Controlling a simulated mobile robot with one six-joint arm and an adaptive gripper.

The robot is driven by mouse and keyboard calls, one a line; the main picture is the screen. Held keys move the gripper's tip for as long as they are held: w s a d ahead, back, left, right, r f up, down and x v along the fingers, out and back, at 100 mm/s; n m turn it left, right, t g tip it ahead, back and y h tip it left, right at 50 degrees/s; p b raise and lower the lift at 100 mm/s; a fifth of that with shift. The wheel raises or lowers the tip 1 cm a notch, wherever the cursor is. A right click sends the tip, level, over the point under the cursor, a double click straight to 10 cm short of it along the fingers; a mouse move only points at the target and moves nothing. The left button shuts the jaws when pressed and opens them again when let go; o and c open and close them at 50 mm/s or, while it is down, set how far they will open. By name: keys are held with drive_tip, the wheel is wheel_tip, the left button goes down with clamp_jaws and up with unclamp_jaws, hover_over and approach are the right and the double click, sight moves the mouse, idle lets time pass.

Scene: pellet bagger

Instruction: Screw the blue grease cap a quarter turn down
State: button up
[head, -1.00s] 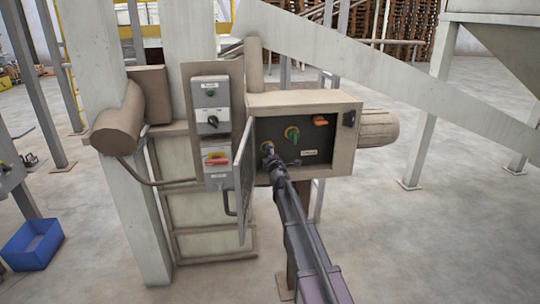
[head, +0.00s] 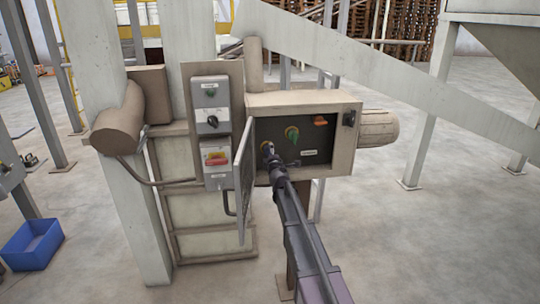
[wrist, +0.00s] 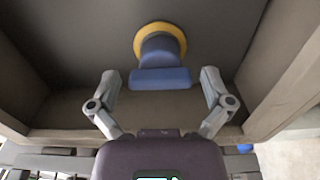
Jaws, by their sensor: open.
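The blue grease cap (wrist: 160,62) has a round body and a wide flat bar across its front. It sits against a yellow ring (wrist: 181,38) on the dark back panel. My gripper (wrist: 160,85) is open in the wrist view, with one finger on each side of the bar. A gap shows between each fingertip and the bar's ends, so neither seems to touch. In the head view the cap (head: 266,147) shows small at the tip of my arm, partly hidden by my gripper (head: 271,158).
The cap is inside an open beige box (head: 300,99) with side walls near my gripper. A green knob (head: 291,133) and an orange part (head: 320,120) are to its right. The open door (head: 244,185) stands close on the left, beside a switch panel (head: 211,105).

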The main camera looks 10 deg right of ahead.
drive_tip(key=shift+s, duration=0.1)
drive_tip(key=s, duration=1.2)
drive_tip(key=s+d+f+m+g+h+p, duration=0.2)
drive_tip(key=s+d+f+m+g+h, duration=0.15)
drive_tip(key=s+m, duration=0.25)
drive_tip(key=s+d+f+m+g+h+p, duration=0.25)
drive_tip(key=s+d+m+g, duration=0.2)
drive_tip(key=s+m, duration=0.25)
drive_tip(key=s+a+f+m+g+y, duration=0.1)
drive_tip(key=s+a+f+g+y, duration=0.1)
drive_tip(key=s, duration=0.4)
drive_tip(key=s+a+f+m+g+y+p, duration=0.1)
drive_tip(key=s+a+m+g+y, duration=0.1)
drive_tip(key=s, duration=0.5)
drive_tip(key=s+a+f+m+g+y+p, duration=0.1)
drive_tip(key=s+a+f+m+g+y, duration=0.1)
drive_tip(key=s+a+g, duration=0.2)
drive_tip(key=s+g, duration=0.2)
drive_tip(key=s, duration=0.1)
drive_tip(key=shift+s+a+f, duration=0.25)
drive_tip(key=shift+a+f, duration=0.05)
